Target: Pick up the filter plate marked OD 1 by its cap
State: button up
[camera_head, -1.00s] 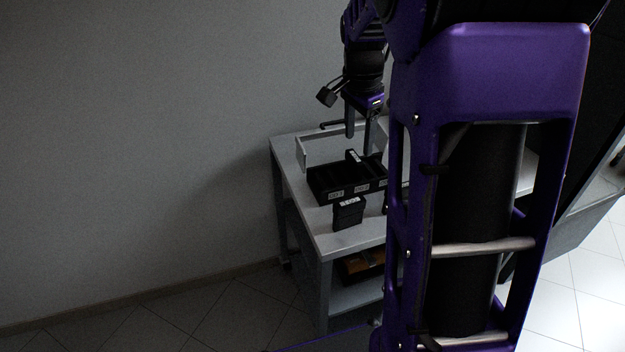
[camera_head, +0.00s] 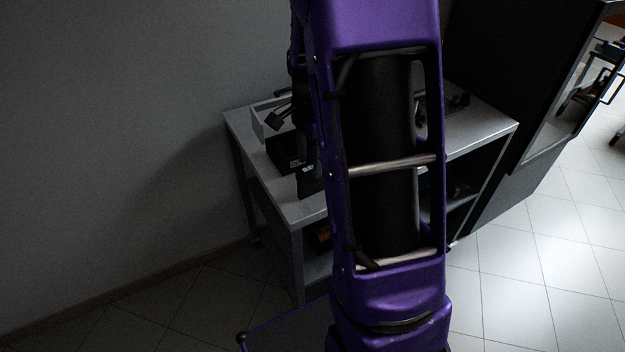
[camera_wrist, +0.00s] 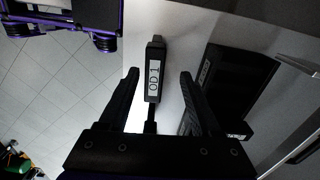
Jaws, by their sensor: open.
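The filter plate marked OD 1 (camera_wrist: 154,72) is dark, with a white label on its narrow top. In the wrist view it lies in the picture between the two fingertips of my open gripper (camera_wrist: 159,73), nearer the left finger. No contact shows, and I cannot tell how far below the fingertips it is. In the head view the plate (camera_head: 309,185) stands on the grey table (camera_head: 304,212) in front of a black rack, partly hidden by my arm. My arm also hides most of my gripper there.
The black rack (camera_head: 283,152) stands behind the plate; it also shows in the wrist view (camera_wrist: 252,72), right of the plate, with another labelled plate (camera_wrist: 204,72) at its edge. A light raised rail (camera_head: 258,124) is at the table's back left. A dark cabinet (camera_head: 510,70) stands at right.

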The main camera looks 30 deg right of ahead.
aim_at(313, 180)
jog(key=f, duration=0.3)
jog(key=f+b, duration=0.1)
jog(key=f, duration=0.1)
jog(key=shift+s+d, duration=0.2)
jog(key=shift+s, duration=0.2)
jog(key=shift+c, duration=0.3)
grip_shut()
